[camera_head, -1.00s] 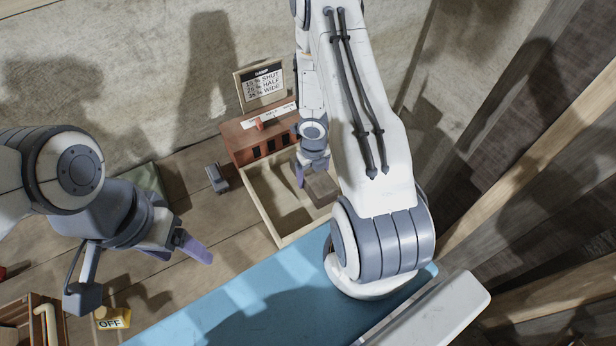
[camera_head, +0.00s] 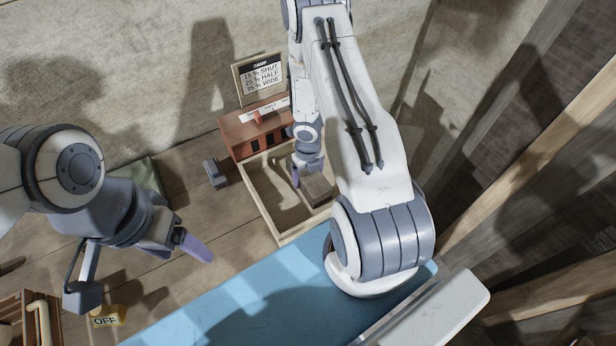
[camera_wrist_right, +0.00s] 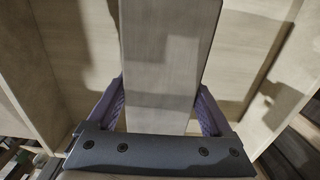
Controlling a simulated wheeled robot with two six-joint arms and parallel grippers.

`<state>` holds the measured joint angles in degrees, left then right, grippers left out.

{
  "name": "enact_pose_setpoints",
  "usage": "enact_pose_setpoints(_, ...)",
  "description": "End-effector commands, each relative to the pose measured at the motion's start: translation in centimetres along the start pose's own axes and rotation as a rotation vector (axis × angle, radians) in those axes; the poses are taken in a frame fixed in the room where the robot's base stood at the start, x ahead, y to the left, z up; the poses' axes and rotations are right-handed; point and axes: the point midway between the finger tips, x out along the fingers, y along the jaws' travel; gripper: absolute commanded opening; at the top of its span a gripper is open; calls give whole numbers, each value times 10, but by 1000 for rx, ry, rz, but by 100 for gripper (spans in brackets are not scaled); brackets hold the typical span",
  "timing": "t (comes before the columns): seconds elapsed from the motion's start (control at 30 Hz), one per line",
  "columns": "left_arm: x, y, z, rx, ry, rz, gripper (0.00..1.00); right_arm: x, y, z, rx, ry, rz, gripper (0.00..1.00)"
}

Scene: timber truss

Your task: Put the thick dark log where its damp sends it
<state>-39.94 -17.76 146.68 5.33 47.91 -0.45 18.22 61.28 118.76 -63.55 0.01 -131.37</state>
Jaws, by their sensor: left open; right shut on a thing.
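A grey-brown squared log (camera_head: 318,190) is in my right gripper (camera_head: 308,172), at the right side of a pale open wooden box. The right wrist view shows the same log (camera_wrist_right: 168,60) between the two purple fingers (camera_wrist_right: 160,108), with the box's pale floor and walls around it. I cannot tell whether the log touches the floor. My left gripper (camera_head: 188,245) is open and empty over the floor at the left. A board (camera_head: 262,80) headed DAMP reads 15 % SHUT, 25 % HALF, 35 % WIDE. Below it is a red-brown vent unit (camera_head: 235,135) with dark slots and an orange-red knob (camera_head: 257,117).
The open box (camera_head: 262,205) stands against the vent unit. A small grey block (camera_head: 215,173) lies left of it. A blue surface (camera_head: 230,305) spans the front. A yellow OFF tag (camera_head: 107,317) and a wooden crate (camera_head: 20,315) are at lower left. Timbers (camera_head: 560,150) crowd the right.

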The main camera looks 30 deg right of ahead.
Motion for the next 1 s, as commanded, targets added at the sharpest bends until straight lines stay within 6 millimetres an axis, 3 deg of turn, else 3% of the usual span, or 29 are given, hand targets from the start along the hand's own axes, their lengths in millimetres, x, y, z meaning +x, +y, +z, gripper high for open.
enact_pose_setpoints(0.07, 4, 0, 0, 0, 0, 0, 70, 4, 0, 0, 0, -1, 0, 0)
enact_pose_setpoints(0.1, 4, 0, 0, -1, 0, 0, 70, 4, 0, 0, 0, 0, 0, 89)
enact_pose_setpoints(0.13, 3, 0, 0, -1, 0, 0, 70, 3, 0, 0, 0, 0, 0, 100)
enact_pose_setpoints(0.57, -5, 0, 0, 0, 0, 0, 70, -5, 0, 0, -1, 0, 0, 100)
enact_pose_setpoints(1.0, -62, 4, -3, -4, 0, 0, 70, -62, 0, 0, -1, 0, 0, 100)
